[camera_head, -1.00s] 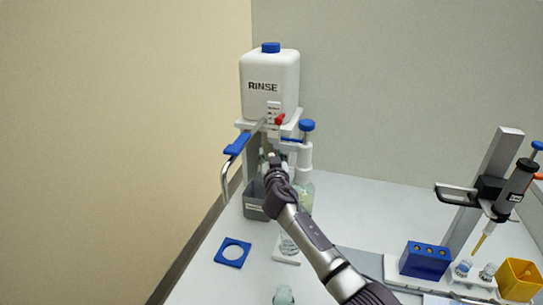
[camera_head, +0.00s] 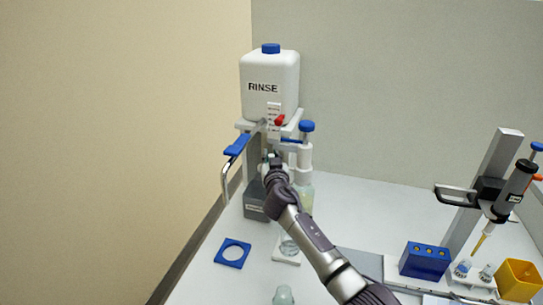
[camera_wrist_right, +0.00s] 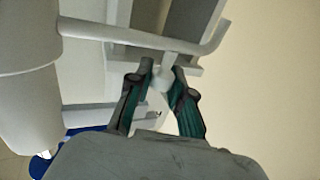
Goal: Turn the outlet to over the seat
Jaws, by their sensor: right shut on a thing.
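My right gripper (camera_head: 272,158) reaches in below the rinse tank, beside a white bottle-top dispenser (camera_head: 305,160) with a blue cap. In the right wrist view its dark green-padded fingers (camera_wrist_right: 163,88) are shut on a small white knob (camera_wrist_right: 163,77). The knob hangs on a thin pale outlet tube (camera_wrist_right: 140,37) that runs from the dispenser's white body (camera_wrist_right: 25,45) and bends at its end. In the head view the gripper hides most of the tube. A blue square plate with a round hole (camera_head: 220,262) lies on the bench, a possible seat. My left gripper is out of view.
The white RINSE tank (camera_head: 270,75) stands on a shelf, with a blue-handled bent metal pipe (camera_head: 226,180) at its left. A grey box (camera_head: 254,207) is below. A glass vessel (camera_head: 288,245) stands nearer. A pipette stand (camera_head: 490,170) and blue rack (camera_head: 425,262) are right.

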